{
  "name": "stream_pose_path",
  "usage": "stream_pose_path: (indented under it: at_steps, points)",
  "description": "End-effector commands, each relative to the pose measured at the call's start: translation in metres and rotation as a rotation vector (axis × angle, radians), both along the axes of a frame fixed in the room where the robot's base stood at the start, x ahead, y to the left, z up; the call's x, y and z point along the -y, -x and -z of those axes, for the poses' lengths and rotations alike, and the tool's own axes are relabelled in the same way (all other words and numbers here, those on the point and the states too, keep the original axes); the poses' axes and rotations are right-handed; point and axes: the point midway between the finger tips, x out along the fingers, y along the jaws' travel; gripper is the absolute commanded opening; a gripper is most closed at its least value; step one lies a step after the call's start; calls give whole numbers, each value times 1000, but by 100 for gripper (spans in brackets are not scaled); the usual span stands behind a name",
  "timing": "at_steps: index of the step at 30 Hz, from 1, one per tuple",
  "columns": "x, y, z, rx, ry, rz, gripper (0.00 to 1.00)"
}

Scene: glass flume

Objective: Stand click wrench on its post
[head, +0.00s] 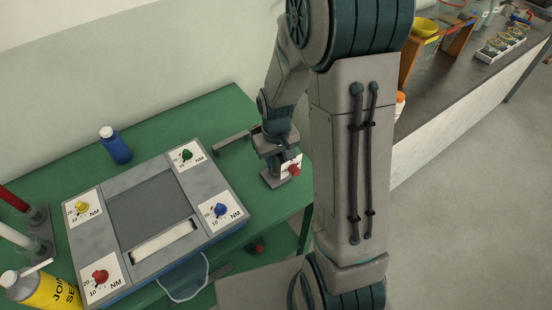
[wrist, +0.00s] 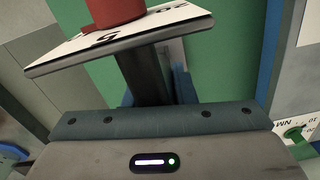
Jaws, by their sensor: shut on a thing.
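My gripper (head: 277,158) is low over the right end of the green table, shut on the dark stem (wrist: 142,75) of what looks like the click wrench. Its white dial plate (wrist: 120,40) with a red knob (wrist: 115,12) rises above the jaws in the wrist view. The plate and red knob (head: 293,169) also show beside the gripper in the head view. A grey part (head: 271,181) shows just under the gripper; I cannot tell whether it belongs to the wrench. I cannot make out a separate post.
A grey panel (head: 118,199) has dial plates with yellow, green, blue and red knobs at its corners. A grey bar (head: 231,142) lies left of my gripper. A blue bottle (head: 115,146) stands behind the panel, and a yellow bottle (head: 48,291) at front left.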

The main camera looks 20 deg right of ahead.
Motion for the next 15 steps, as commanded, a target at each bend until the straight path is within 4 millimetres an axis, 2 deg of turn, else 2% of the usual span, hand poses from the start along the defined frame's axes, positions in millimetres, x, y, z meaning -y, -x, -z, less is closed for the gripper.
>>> stream_pose_path:
  at_steps: [2, 3, 5, 15]
  points:
    - [0, 0, 2, 1, 0, 0, 0]
    - [0, 0, 1, 1, 0, 0, 32]
    - [0, 0, 1, 1, 0, 0, 49]
    - [0, 0, -1, 0, 0, 0, 49]
